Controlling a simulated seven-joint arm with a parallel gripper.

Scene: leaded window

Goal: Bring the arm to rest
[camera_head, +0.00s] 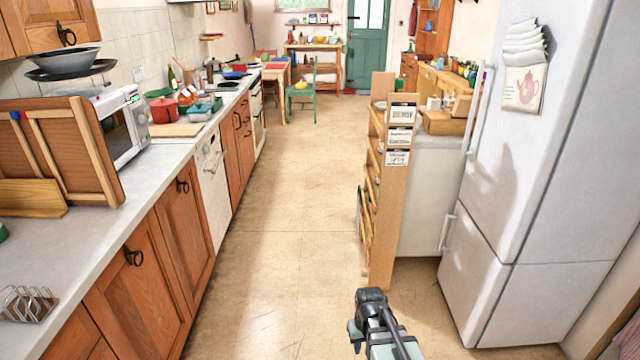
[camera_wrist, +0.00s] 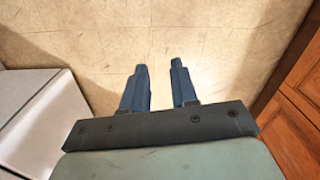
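My gripper (camera_wrist: 160,82) shows in the wrist view with its two dark blue fingers apart and nothing between them. It is over bare tiled floor, touching nothing that I can see. In the head view part of my arm (camera_head: 380,325) shows at the bottom, right of the middle, over the floor of the aisle. The fingertips cannot be made out in the head view.
Wooden cabinets (camera_head: 150,270) under a grey counter line the left side. A wooden shelf rack (camera_head: 385,200) and a white fridge (camera_head: 515,170) stand on the right. The floor (camera_head: 285,200) between is clear back to the green door (camera_head: 367,45).

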